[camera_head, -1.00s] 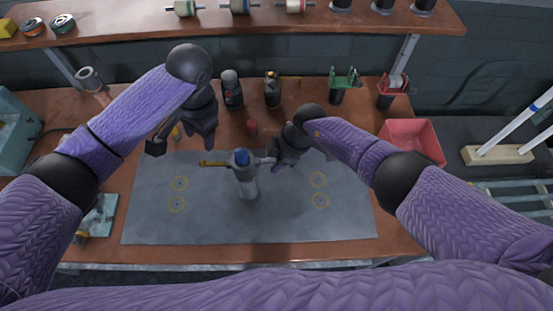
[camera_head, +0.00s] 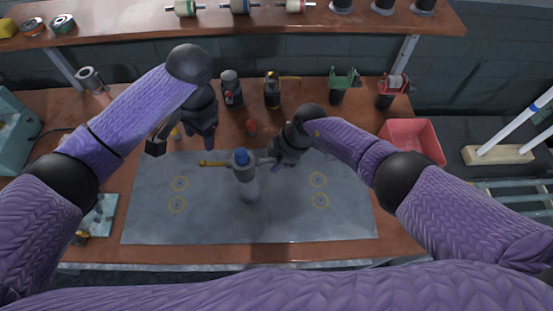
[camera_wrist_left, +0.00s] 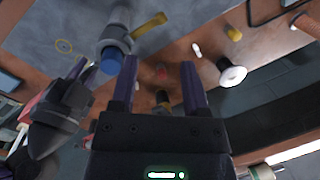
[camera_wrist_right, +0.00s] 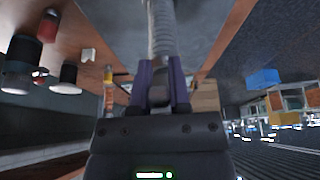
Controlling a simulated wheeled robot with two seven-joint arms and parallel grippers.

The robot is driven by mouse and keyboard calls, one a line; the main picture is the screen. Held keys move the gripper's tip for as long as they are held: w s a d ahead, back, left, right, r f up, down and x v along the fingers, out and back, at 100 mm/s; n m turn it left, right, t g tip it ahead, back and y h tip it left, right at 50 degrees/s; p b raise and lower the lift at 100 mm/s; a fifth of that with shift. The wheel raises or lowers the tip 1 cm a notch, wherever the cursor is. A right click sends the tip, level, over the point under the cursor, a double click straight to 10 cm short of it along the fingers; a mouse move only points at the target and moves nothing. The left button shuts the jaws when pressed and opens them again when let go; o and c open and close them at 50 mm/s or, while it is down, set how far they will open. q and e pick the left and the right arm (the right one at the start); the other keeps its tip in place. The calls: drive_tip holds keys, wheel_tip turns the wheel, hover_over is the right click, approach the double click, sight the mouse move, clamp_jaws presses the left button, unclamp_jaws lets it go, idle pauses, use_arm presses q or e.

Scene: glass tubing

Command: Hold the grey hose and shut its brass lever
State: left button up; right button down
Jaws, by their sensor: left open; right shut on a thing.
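The grey hose (camera_head: 250,188) rises from the middle of the grey mat, with a blue end (camera_head: 241,156) on top. In the right wrist view its ribbed grey length (camera_wrist_right: 161,30) runs into my right gripper (camera_wrist_right: 161,85), which is shut on it. The brass lever (camera_head: 212,163) sticks out to the left of the fitting, and also shows in the left wrist view (camera_wrist_left: 148,25). My left gripper (camera_wrist_left: 158,75) is open and empty, apart from the lever. In the head view it (camera_head: 208,138) hangs behind and left of the lever; its fingertips are partly hidden there.
The grey mat (camera_head: 150,220) is otherwise clear, with yellow rings on both sides. Behind it stand a small red piece (camera_head: 252,128) and dark bottles (camera_head: 231,90). A red bin (camera_head: 412,140) sits at right.

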use_arm(q)
drive_tip(key=c, duration=0.6)
drive_tip(key=shift+s+d+f+n+y, duration=0.15)
drive_tip(key=shift+s+d+n+y, duration=0.15)
drive_tip(key=shift+n, duration=0.2)
clamp_jaws()
drive_tip(key=s+d+n+t+y, duration=0.1)
drive_tip(key=n, duration=0.1)
drive_tip(key=s+d+n+t, duration=0.1)
drive_tip(key=n, duration=0.2)
drive_tip(key=s+d+n+t+y, duration=0.1)
drive_tip(key=d+n+t, duration=0.1)
drive_tip(key=n, duration=0.1)
drive_tip(key=shift+s+r+y, duration=0.2)
drive_tip(key=shift+s+y, duration=0.1)
drive_tip(key=shift+s, duration=0.05)
